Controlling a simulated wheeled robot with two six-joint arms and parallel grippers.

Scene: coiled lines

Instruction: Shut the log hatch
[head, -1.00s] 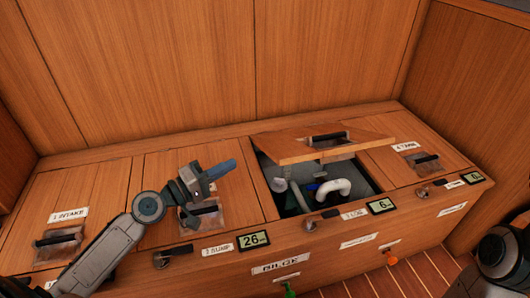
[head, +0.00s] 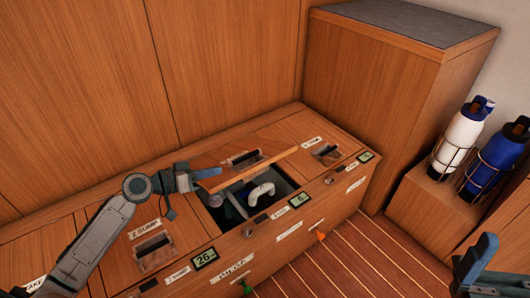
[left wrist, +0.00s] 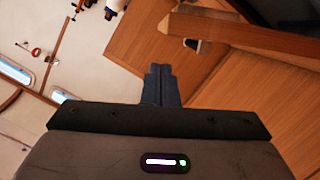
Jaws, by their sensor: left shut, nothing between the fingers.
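The log hatch stands open in the head view. Its wooden lid (head: 262,166) is tilted up, hinged toward the back wall, with a dark handle on its upper face. Below it the dark opening (head: 218,216) shows a white bent pipe (head: 261,193). My left gripper (head: 207,173) is shut and empty, its blue fingertips at the left end of the lid; I cannot tell whether they touch it. In the left wrist view its shut fingers (left wrist: 160,84) point toward wooden panels. My right gripper (head: 475,262) is partly in view at the lower right, away from the hatches.
The sump hatch (head: 185,222) to the left and another hatch (head: 305,128) to the right are shut. A wooden cabinet (head: 390,90) stands at the right. A white bottle (head: 462,135) and a blue bottle (head: 498,160) sit in wire holders.

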